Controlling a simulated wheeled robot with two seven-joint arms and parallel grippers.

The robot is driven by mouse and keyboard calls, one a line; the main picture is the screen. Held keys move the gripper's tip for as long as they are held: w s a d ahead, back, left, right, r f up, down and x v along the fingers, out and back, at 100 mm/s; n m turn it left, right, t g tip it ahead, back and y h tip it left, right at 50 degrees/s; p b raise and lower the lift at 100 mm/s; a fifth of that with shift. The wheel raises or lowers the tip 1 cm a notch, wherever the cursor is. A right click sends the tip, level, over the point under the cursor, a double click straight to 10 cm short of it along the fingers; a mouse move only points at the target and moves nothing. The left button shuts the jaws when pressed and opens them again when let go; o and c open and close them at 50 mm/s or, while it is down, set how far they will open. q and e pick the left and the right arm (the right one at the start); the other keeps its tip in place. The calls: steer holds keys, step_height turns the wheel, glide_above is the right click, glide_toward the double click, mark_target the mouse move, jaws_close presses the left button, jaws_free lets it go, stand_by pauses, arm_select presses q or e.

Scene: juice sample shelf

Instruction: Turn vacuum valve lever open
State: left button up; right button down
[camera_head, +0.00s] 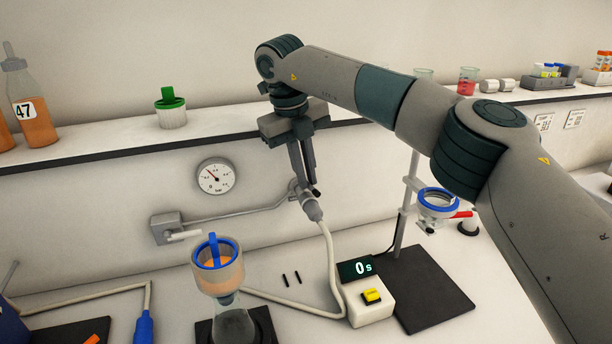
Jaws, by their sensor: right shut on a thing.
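The vacuum valve (312,209) sits at the right end of a grey wall pipe, where a pale hose joins it. My right gripper (307,186) reaches down to it from above, with its fingers shut at the valve's lever. The fingers hide most of the lever, so its angle cannot be told. A round gauge (215,176) with a red needle hangs on the wall to the left. A filter funnel (219,272) with blue parts and orange contents stands on a flask (234,325). My left gripper is not in view.
A timer box (370,312) with a yellow button reads 0 s. A dark stand base (435,290) with a ring holder (438,203) stands to the right. A shelf (90,157) above carries an orange bottle (32,108) and a green-capped jar (171,112). My right arm crosses the upper right.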

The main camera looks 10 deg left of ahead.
steer(key=shift+a+r+m, duration=0.15)
steer(key=shift+a+m, duration=0.1)
steer(key=shift+m, duration=0.65)
steer(key=c, duration=2.1)
jaws_free()
